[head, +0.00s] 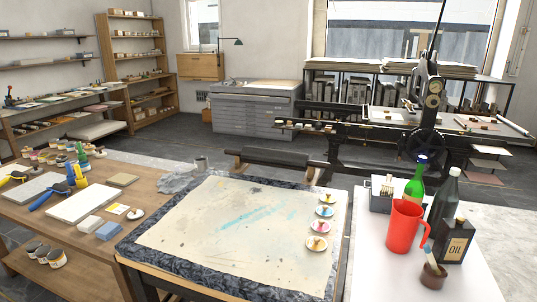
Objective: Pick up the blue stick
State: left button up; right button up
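A thin stick with a blue upper part (427,246) leans out of a small dark brown pot (433,275) near the front of the white-topped table at the right. Its lower end is hidden in the pot. It stands close beside a red jug (403,226). On the wooden table at the left lies a roller with a blue handle (42,200), beside a pale slab. Neither of my grippers shows in the head view.
A dark oil can (455,241), a green bottle (415,184) and a dark box (381,195) crowd the white-topped table (377,270). The stained middle work surface (225,225) is mostly clear, with several small coloured dishes along its right side. A press (425,135) stands behind.

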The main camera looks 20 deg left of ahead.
aim_at(69, 169)
jog(key=j, duration=0.75)
jog(key=j+u, duration=0.1)
jog(key=j, duration=0.7)
jog(key=i+j, duration=0.1)
jog(key=j, duration=0.65)
jog(key=j+u, duration=0.1)
jog(key=j, duration=0.7)
jog(key=i+j, duration=0.1)
jog(key=j, duration=0.65)
jog(key=i+j, duration=0.1)
jog(key=j, duration=0.65)
jog(key=i+j+u, duration=0.1)
jog(key=j, duration=0.7)
jog(key=k+j, duration=0.1)
jog(key=j, duration=0.45)
jog(key=k+j, duration=0.1)
jog(key=j, duration=0.45)
jog(key=k+j, duration=0.1)
jog(key=j, duration=0.45)
jog(key=k+j+u, duration=0.1)
jog(key=j, duration=0.45)
